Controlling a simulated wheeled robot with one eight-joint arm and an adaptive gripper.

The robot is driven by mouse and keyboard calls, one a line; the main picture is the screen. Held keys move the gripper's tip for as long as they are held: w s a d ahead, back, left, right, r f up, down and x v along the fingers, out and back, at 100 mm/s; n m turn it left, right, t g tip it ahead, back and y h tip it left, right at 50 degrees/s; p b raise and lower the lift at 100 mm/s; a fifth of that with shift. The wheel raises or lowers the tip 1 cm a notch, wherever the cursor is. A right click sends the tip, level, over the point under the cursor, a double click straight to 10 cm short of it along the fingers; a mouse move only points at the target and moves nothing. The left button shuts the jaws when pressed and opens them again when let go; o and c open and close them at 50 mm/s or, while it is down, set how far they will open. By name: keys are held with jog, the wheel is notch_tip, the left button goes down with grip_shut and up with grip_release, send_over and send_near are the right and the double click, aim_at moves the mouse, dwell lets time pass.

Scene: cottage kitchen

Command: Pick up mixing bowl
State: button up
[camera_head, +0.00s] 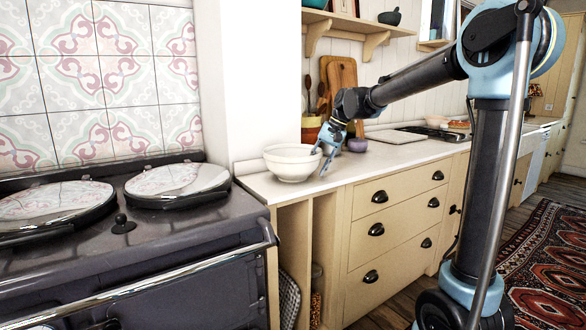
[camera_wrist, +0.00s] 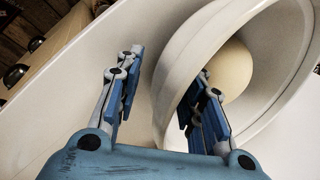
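The mixing bowl (camera_head: 291,164) is white and stands upright on the pale countertop, near the counter's left end. My gripper (camera_head: 326,160) is at the bowl's right side, pointing down. In the wrist view the bowl (camera_wrist: 183,60) fills the right half, with its curved rim and wall between the two fingers of my gripper (camera_wrist: 166,76). The left finger is outside the bowl and the right finger is over its inside. The fingers are apart, with a visible gap between the left finger and the wall. Contact of the right finger with the wall is unclear.
A small purple bowl (camera_head: 357,145) stands right of my gripper, and a coloured pot (camera_head: 311,129) stands behind it. Wooden cutting boards (camera_head: 341,82) lean on the wall. The dark stove (camera_head: 120,230) is to the left. Counter to the right is mostly clear up to a board (camera_head: 394,137).

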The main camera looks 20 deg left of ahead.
jog(key=shift+c, duration=0.6)
grip_shut()
jog(key=shift+r, duration=0.1)
